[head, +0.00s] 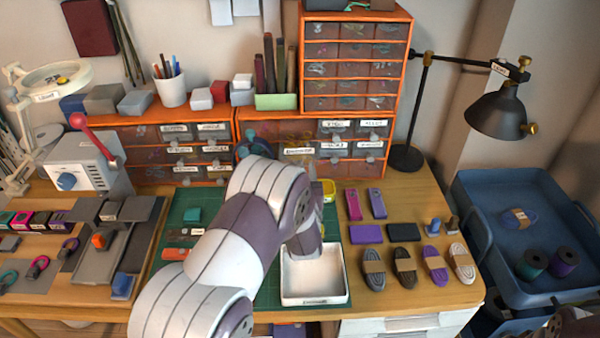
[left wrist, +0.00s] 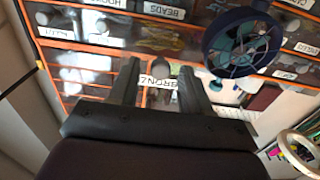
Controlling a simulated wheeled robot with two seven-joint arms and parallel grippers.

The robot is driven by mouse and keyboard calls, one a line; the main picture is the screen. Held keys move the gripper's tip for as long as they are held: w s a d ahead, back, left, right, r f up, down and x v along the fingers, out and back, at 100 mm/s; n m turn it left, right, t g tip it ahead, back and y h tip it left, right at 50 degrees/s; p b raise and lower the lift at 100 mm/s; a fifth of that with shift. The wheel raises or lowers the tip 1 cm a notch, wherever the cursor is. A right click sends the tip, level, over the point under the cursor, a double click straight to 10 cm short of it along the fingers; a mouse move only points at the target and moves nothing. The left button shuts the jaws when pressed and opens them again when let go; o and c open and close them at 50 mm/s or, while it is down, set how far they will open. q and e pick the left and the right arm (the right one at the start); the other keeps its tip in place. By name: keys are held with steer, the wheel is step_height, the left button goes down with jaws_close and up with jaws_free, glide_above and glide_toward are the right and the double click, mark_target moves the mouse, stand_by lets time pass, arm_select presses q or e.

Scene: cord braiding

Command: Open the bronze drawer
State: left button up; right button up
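The bronze drawer is in the low orange drawer cabinet. Its label (head: 298,150) shows in the head view, just above my left arm, and part of the drawer shows in the left wrist view (left wrist: 155,82), upside down and partly read. The drawer looks shut. My left gripper (left wrist: 160,68) is open, its two dark fingers pointing at the drawer front on either side of the label and a small round knob. I cannot tell whether the fingers touch the front. In the head view my arm hides most of this gripper.
A white tray (head: 283,280) lies on the table below my arm. Cord bundles (head: 405,265) lie to the right.

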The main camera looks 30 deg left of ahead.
arm_select(q)
steer(key=v, duration=1.2)
steer(key=shift+s+d, duration=0.2)
steer(key=shift+s, duration=0.05)
steer(key=shift+f, duration=0.1)
